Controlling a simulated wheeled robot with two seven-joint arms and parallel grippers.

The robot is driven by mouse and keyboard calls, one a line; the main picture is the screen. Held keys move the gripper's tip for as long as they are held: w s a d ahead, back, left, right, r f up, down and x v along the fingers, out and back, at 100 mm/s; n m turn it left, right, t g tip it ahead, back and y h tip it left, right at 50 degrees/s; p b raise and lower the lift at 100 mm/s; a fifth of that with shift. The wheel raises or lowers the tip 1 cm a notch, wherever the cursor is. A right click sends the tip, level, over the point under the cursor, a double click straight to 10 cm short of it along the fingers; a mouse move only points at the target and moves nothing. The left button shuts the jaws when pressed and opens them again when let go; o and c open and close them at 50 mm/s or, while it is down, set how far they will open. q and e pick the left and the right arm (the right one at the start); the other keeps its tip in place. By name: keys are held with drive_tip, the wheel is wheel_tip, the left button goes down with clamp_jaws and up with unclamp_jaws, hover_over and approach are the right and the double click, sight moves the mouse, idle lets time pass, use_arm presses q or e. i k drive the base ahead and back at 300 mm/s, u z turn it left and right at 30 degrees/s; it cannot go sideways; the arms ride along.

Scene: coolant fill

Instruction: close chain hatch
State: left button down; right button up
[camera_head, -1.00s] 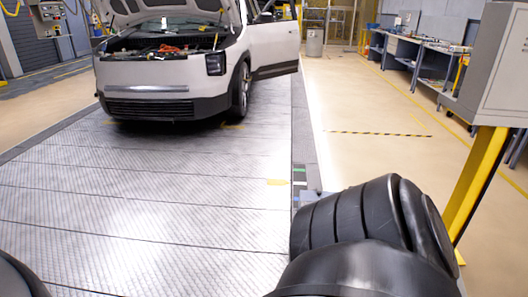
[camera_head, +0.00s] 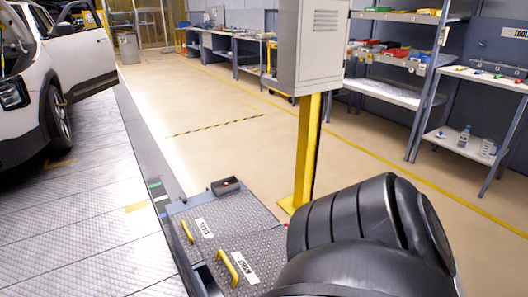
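Two grey tread-plate hatch panels lie beside the vehicle platform in the lower middle. The far panel (camera_head: 225,218) has a yellow handle (camera_head: 187,232) and a white label. The near panel (camera_head: 262,250) has a yellow handle (camera_head: 228,268) and a white label (camera_head: 243,268). The label text is too small to read, so I cannot tell which panel is the chain hatch. A dark gap shows along the near panel's left side. My black right arm hides the near panel's right part. Neither gripper is in view.
A grey cabinet (camera_head: 309,48) on a yellow post (camera_head: 306,150) stands behind the panels. A white car (camera_head: 75,60) is at left. Shelves (camera_head: 400,95) line the right; the floor between is clear.

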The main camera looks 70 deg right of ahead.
sight(250, 264)
drive_tip(key=z, duration=0.25)
drive_tip(key=i, duration=1)
drive_tip(key=z, duration=2.95)
